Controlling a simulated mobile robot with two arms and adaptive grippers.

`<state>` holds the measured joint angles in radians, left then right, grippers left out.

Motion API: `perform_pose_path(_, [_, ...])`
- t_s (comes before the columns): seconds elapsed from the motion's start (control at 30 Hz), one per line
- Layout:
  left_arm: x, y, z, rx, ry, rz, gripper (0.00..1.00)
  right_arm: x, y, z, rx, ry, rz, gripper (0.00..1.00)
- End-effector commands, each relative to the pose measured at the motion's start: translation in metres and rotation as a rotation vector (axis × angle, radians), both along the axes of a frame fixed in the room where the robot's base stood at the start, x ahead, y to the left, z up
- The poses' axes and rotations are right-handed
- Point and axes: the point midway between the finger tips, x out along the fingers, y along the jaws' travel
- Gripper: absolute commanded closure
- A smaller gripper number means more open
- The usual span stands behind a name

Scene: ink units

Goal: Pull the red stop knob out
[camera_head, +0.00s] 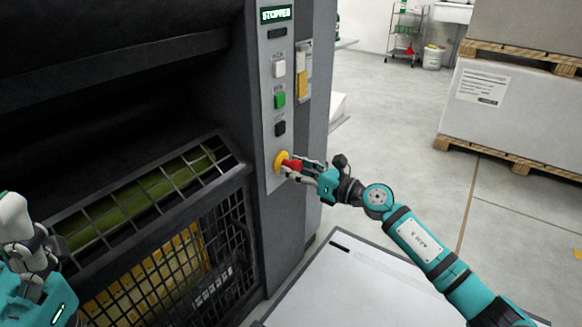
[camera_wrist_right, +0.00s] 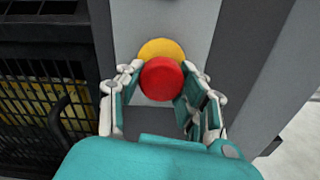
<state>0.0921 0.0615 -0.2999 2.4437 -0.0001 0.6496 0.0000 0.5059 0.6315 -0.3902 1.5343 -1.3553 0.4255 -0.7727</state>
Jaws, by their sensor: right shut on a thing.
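The red stop knob (camera_head: 292,166) sits on a yellow round base (camera_head: 281,160) low on the grey control panel. My right gripper (camera_head: 300,169) is at the knob, its fingers shut around it. In the right wrist view the knob (camera_wrist_right: 162,79) lies between the two fingers of the right gripper (camera_wrist_right: 154,92), with the yellow base (camera_wrist_right: 160,49) behind it.
Above the knob are a black button (camera_head: 280,128), a green button (camera_head: 280,100) and a white button (camera_head: 279,69). A metal guard grid (camera_head: 215,255) is left of the panel. A pale flat surface (camera_head: 345,285) lies below my right arm. Pallets (camera_head: 510,155) stand at the right.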

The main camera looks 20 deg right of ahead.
Motion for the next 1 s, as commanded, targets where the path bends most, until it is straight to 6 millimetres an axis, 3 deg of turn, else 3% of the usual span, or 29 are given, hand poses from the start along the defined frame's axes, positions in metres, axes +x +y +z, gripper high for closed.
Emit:
perform_pose_path(0.1, [0.002,0.000,-0.002,0.003,0.007,0.001,0.14,-0.001,0.000,-0.001,-0.003,0.002,0.002,1.00])
perform_pose_path(0.13, [0.002,0.000,-0.002,0.003,0.007,0.001,0.14,-0.001,0.000,-0.002,-0.003,0.002,0.002,0.60])
perform_pose_path(0.3, [0.002,-0.001,-0.001,0.003,0.007,0.001,0.14,0.000,0.000,-0.001,-0.002,0.002,0.002,0.38])
perform_pose_path(0.67, [0.001,0.000,0.002,-0.006,-0.001,0.001,0.14,-0.005,-0.004,-0.002,-0.002,0.004,0.000,0.38])
perform_pose_path(1.0, [0.001,0.000,0.001,-0.003,0.000,0.000,0.14,-0.057,-0.044,-0.003,-0.004,0.006,0.000,0.38])
